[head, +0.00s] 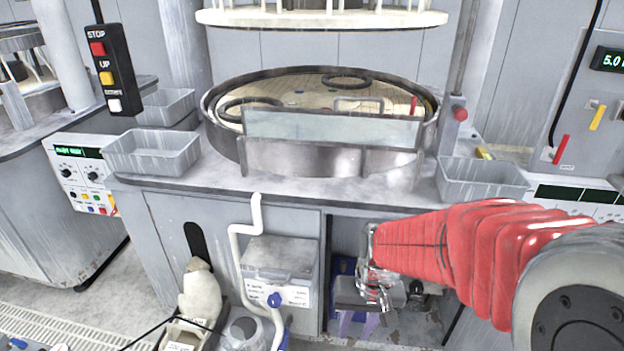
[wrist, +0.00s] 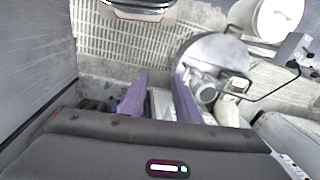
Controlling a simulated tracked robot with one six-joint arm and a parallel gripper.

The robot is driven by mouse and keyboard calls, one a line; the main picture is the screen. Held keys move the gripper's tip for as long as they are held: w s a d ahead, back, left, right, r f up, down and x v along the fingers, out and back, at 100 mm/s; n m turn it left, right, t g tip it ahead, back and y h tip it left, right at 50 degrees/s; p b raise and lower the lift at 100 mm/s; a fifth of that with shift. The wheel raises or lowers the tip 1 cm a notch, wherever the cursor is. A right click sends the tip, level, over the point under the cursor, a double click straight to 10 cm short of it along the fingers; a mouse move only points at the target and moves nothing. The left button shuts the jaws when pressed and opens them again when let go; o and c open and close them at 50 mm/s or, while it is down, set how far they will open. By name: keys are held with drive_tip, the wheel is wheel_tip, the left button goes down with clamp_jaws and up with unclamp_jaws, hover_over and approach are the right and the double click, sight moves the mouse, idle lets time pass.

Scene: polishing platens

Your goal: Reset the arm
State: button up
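My arm in its red sleeve reaches in from the right of the head view, in front of the machine cabinet (head: 290,222). My gripper (head: 358,322) hangs low at its end, in front of the cabinet's open bay. In the wrist view my gripper (wrist: 160,98) shows two purple fingers set apart with a gap between them. I see nothing held between them. Clutter below shows through the gap, and the fingertips are small and partly unclear in the head view.
A round polishing platen (head: 325,165) with a metal rim sits on the bench above. Grey trays (head: 152,155) (head: 482,183) flank it. A white pipe (head: 236,245) and clear box (head: 280,262) stand left of my gripper. The wrist view shows a floor grating (wrist: 105,45) and white bucket (wrist: 268,16).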

drive_tip(key=s+d+r+t, duration=0.2)
drive_tip(key=s+d+r, duration=0.1)
drive_tip(key=r, duration=0.5)
drive_tip(key=s+d+r+t+h, duration=0.1)
drive_tip(key=s+d+r+t, duration=0.2)
drive_tip(key=s+r, duration=0.3)
wheel_tip(320, 180, up, 3)
drive_tip(key=shift+d+r, duration=0.15)
drive_tip(key=shift+d, duration=0.05)
drive_tip(key=shift+s, duration=0.1)
